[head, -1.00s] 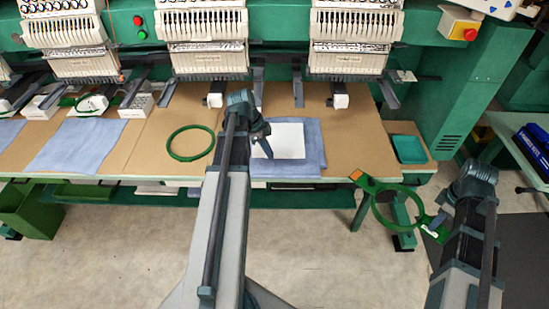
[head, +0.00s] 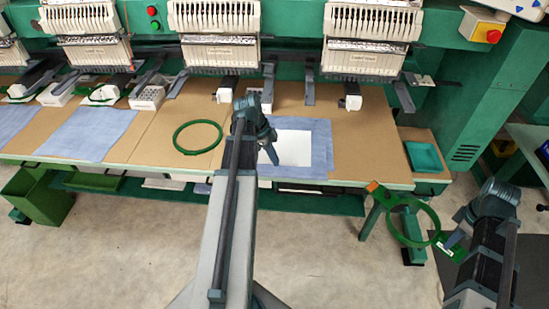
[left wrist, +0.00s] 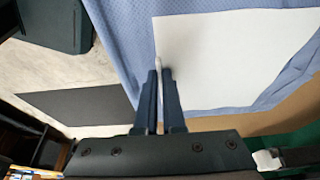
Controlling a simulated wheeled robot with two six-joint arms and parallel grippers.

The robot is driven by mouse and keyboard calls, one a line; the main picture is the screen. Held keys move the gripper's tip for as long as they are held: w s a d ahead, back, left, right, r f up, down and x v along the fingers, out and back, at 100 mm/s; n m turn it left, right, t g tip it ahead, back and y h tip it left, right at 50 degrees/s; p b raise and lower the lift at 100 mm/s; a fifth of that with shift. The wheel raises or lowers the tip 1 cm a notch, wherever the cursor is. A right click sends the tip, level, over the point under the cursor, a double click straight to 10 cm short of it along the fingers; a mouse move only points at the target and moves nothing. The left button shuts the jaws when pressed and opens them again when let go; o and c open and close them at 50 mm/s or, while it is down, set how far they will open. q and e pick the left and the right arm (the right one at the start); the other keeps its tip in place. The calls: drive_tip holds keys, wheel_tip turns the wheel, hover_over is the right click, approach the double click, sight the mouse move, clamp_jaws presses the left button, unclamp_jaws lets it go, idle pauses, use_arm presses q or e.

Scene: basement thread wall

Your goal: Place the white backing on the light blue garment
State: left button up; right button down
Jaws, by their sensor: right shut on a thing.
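The white backing (head: 295,149) lies on the light blue garment (head: 321,150) on the table; it also shows in the left wrist view (left wrist: 235,55) with the garment (left wrist: 125,35) around it. My left gripper (head: 272,150) is at the backing's left side. In the left wrist view its fingers (left wrist: 160,75) are close together at the backing's edge, with a thin pale strip between them; whether they grip it is unclear. My right gripper (head: 446,241) is shut on the bracket of a green hoop (head: 393,228), held in front of the table's right end.
A loose green ring (head: 176,141) lies on the brown table (head: 142,152) left of my left arm. Embroidery heads (head: 221,55) stand above the table's back. Another blue garment (head: 92,134) lies further left. A teal tray (head: 424,156) is at the right end.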

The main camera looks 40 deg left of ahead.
use_arm(q)
drive_tip(key=o, duration=0.4)
drive_tip(key=shift+o, duration=0.2)
drive_tip(key=shift+r, duration=0.1)
use_arm(e)
drive_tip(key=shift+r, duration=0.1)
